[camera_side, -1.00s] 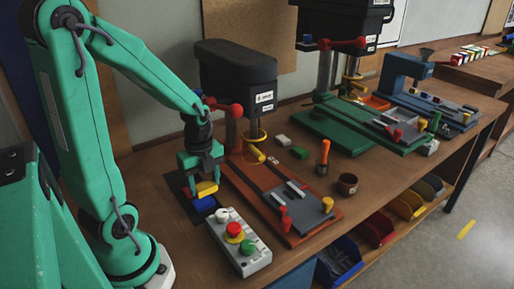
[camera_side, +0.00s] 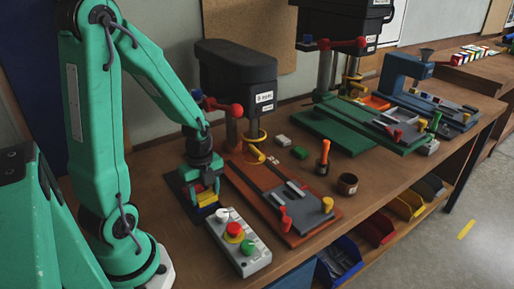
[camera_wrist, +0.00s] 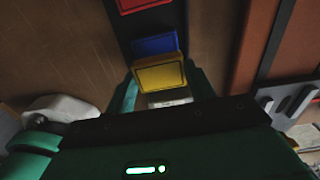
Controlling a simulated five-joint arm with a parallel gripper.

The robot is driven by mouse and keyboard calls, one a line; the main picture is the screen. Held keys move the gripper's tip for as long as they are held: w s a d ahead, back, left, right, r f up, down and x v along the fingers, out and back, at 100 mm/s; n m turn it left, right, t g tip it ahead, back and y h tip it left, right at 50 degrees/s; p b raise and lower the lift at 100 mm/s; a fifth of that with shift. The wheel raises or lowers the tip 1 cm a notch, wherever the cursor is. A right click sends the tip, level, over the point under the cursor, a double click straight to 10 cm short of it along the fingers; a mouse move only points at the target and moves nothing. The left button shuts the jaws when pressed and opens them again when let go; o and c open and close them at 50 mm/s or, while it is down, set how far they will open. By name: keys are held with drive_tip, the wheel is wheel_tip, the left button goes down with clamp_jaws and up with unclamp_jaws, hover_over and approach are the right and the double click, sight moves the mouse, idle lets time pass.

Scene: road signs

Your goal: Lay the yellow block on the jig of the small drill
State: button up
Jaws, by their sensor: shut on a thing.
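My gripper (camera_side: 204,194) is at the dark strip left of the small drill, shut on the yellow block (camera_side: 207,198). In the wrist view the yellow block (camera_wrist: 160,76) sits between the fingers, with a blue block (camera_wrist: 155,44) close beyond it and a red block (camera_wrist: 140,4) further up on the dark strip. The fingers partly hide the blocks in the side view. The small drill (camera_side: 237,80) has a black head and an orange-red base. Its grey jig (camera_side: 300,206) lies on the right front part of that base, with light bars on it.
A control box (camera_side: 240,245) with white, red and green buttons stands in front of the gripper. A red-knobbed lever (camera_side: 236,110) juts from the drill.

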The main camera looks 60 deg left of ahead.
drive_tip(key=a, duration=1.5)
drive_tip(key=shift+a, duration=0.15)
drive_tip(key=shift+a, duration=0.55)
drive_tip(key=shift+a+f, duration=0.2)
drive_tip(key=shift+f, duration=0.4)
drive_tip(key=shift+a+f, duration=0.15)
drive_tip(key=shift+f, duration=0.8)
drive_tip(key=shift+f, duration=0.15)
drive_tip(key=o, duration=1.1)
drive_tip(key=shift+c, duration=0.2)
